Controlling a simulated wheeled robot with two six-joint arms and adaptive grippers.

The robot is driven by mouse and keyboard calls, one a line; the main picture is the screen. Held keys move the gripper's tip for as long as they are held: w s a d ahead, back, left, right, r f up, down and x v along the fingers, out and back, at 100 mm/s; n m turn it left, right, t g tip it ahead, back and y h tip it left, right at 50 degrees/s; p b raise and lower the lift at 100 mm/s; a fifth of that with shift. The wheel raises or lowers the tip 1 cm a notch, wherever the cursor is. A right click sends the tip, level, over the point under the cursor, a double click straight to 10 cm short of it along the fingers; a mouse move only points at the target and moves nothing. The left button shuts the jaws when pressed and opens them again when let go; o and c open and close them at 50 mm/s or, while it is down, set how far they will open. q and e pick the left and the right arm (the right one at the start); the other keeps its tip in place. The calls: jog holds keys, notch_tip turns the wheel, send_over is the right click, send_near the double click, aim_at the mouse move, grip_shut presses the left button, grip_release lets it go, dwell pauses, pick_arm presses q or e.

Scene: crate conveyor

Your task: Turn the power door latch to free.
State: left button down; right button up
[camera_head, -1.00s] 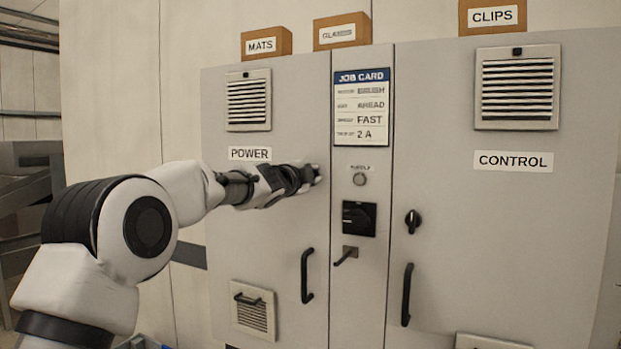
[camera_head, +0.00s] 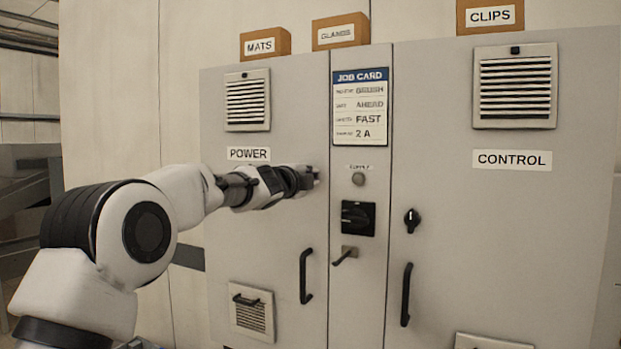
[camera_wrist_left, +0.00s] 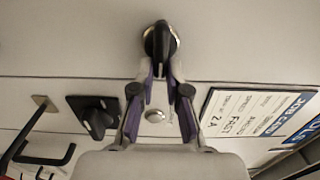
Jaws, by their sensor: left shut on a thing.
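The power door (camera_head: 255,220) is the grey left door of the cabinet, under the POWER label (camera_head: 249,154). Its latch is a black knob on a round metal base, seen in the left wrist view (camera_wrist_left: 159,40). My left gripper (camera_head: 306,178) reaches the door's right edge and hides the latch in the head view. In the left wrist view its two fingers (camera_wrist_left: 160,72) close on the latch from both sides. The knob looks upright in that turned picture. The right gripper is not in view.
The middle panel has a job card (camera_head: 360,107), a round supply button (camera_head: 358,179), a black rotary switch (camera_head: 357,218) and a small lever (camera_head: 345,256). Door handles (camera_head: 306,276) stick out. The control door has a similar black latch (camera_head: 412,220).

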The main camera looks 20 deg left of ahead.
pick_arm(q)
jog(key=c, duration=1.2)
grip_release()
jog(key=shift+o, duration=0.2)
jog(key=s, duration=1.2)
jog(key=shift+a, duration=0.15)
jog(key=shift+w+f, duration=0.1)
